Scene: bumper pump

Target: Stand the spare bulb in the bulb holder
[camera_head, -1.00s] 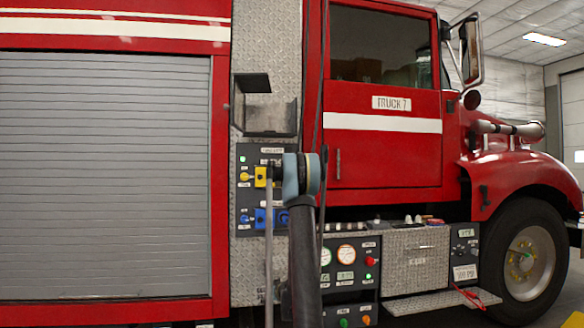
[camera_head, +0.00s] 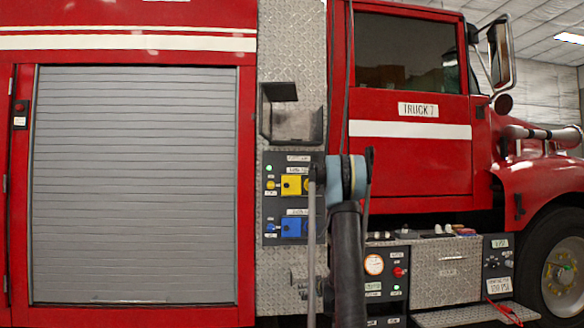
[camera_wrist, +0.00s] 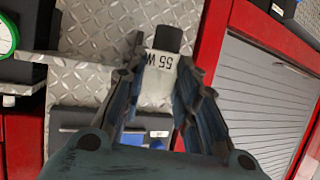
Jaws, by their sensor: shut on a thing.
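In the wrist view my gripper (camera_wrist: 161,62) is shut on the spare bulb (camera_wrist: 158,88), a pale piece marked "55 W" with a dark end (camera_wrist: 168,39) pointing away from me. The mark reads upside down there. The fingers lie on both sides of the bulb, which is clear of any surface I can make out. In the head view my arm hides the gripper and the bulb. I cannot pick out the bulb holder in either view.
The red truck's side fills the head view. A dark bracket (camera_head: 292,125) sticks out above a control panel with yellow (camera_head: 292,185) and blue (camera_head: 292,228) fittings. A grey roller shutter (camera_head: 135,185) is left. Several small things stand on the diamond-plate box (camera_head: 447,272).

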